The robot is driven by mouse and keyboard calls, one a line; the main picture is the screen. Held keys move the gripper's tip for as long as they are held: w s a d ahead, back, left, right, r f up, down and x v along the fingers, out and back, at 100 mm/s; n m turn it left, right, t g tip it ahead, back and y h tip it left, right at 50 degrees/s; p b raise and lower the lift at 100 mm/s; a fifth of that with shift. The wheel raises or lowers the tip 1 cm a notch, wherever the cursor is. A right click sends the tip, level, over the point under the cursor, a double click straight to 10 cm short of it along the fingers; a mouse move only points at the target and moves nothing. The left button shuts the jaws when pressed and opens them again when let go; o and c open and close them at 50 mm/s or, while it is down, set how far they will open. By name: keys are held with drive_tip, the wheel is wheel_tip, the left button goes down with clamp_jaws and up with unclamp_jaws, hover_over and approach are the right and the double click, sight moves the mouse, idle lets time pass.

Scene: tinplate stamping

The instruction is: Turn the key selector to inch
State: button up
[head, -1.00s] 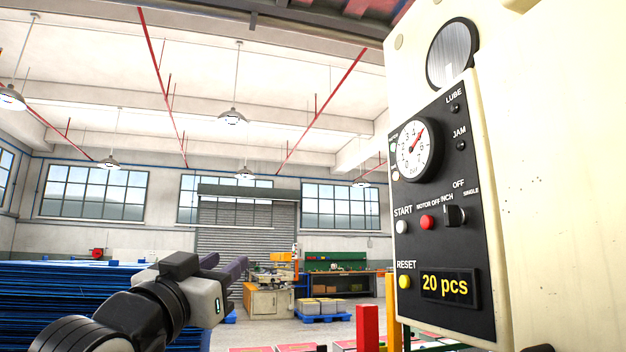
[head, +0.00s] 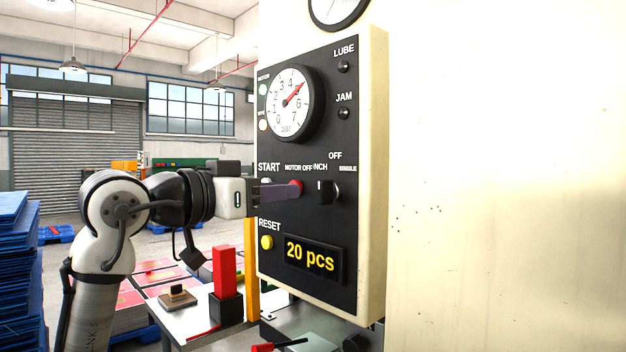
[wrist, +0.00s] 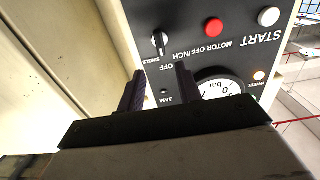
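The key selector (head: 328,192) is a black knob with a white mark on the black control panel (head: 300,222), below the labels INCH, OFF and SINGLE. I cannot tell surely which label its mark points at. My gripper (head: 297,193) reaches in from the left, its fingers in front of the START and red MOTOR OFF buttons, tips just left of the knob. In the wrist view, which is upside down, my gripper (wrist: 159,70) is open and empty. The knob (wrist: 160,43) shows between and beyond the two fingertips, apart from them.
The red MOTOR OFF button (wrist: 213,27) and white START button (wrist: 268,17) sit beside the selector. The dial gauge (head: 290,102) is above, the yellow RESET button (head: 266,242) and "20 pcs" display (head: 312,256) below. A red block (head: 224,270) stands lower left.

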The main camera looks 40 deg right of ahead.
sight(319, 187)
drive_tip(key=d, duration=0.3)
drive_tip(key=d+p, duration=0.1)
drive_tip(key=d, duration=0.5)
drive_tip(key=shift+w+d+p, duration=0.2)
drive_tip(key=shift+w+p, duration=0.2)
drive_tip(key=shift+c, duration=0.4)
clamp_jaws()
